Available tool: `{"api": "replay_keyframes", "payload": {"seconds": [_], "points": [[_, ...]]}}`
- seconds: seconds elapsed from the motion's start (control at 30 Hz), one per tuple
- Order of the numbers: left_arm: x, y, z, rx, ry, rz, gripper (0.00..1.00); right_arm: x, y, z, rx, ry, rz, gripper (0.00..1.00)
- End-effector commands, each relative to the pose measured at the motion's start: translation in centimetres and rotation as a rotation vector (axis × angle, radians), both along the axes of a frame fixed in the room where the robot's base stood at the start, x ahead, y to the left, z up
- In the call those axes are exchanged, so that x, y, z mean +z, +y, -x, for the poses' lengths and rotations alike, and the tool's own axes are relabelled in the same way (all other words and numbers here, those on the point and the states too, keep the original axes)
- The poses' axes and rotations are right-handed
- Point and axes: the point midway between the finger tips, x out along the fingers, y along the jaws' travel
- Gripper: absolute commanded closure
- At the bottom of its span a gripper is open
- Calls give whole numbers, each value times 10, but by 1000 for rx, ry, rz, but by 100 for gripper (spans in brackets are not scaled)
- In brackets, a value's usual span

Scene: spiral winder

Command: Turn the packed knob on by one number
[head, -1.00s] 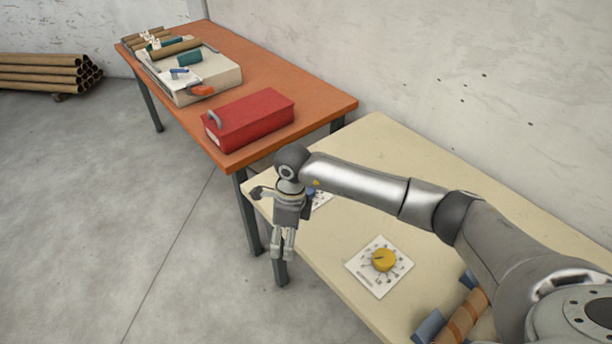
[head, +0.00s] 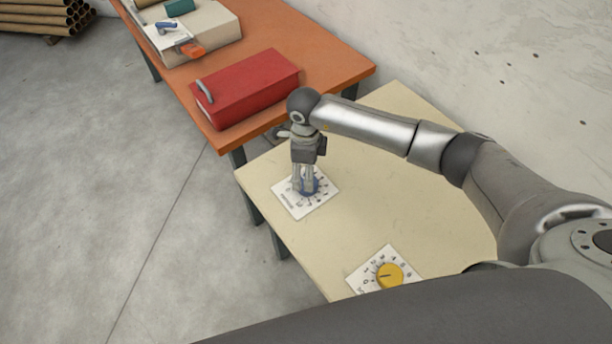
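A blue knob (head: 309,186) sits on a white numbered dial card (head: 290,203) near the left edge of the cream table. A yellow knob (head: 390,275) sits on a second numbered card (head: 360,277) nearer me. The lettering on both cards is too small to read, so I cannot tell which is the packed knob. My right gripper (head: 303,187) points down at the blue knob, its fingers partly hiding it. Whether the fingers press on it is unclear. My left gripper is not in view.
The cream table (head: 400,215) is clear around the cards. An orange table (head: 330,68) stands behind it with a red box (head: 248,88) and a pale machine (head: 215,40). Cardboard tubes (head: 50,20) lie stacked at the far left. A wall runs along the right.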

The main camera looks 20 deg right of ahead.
Motion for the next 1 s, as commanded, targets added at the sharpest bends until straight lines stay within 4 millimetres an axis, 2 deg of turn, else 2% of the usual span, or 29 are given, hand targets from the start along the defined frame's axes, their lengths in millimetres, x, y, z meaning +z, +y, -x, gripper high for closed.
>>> {"api": "replay_keyframes", "payload": {"seconds": [0.03, 0.13, 0.23, 0.3, 0.5, 0.73, 0.77, 1.0], "points": [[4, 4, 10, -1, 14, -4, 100, -10, 0, 2, -2, 6, 1, 27], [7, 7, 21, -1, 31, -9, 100, -29, 0, 1, -3, 4, 0, 27], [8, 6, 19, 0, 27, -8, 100, -45, -1, 0, -2, 3, 1, 27], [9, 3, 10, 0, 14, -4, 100, -52, 0, 0, -2, 2, 0, 27], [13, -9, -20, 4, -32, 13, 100, -63, -1, 0, 0, -1, 0, 27], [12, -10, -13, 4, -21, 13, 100, -64, -1, 0, 0, -1, 0, 27], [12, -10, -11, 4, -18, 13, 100, -64, -1, 0, 0, -1, 0, 28], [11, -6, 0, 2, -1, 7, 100, -64, -1, 0, 0, -1, 0, 59]]}}
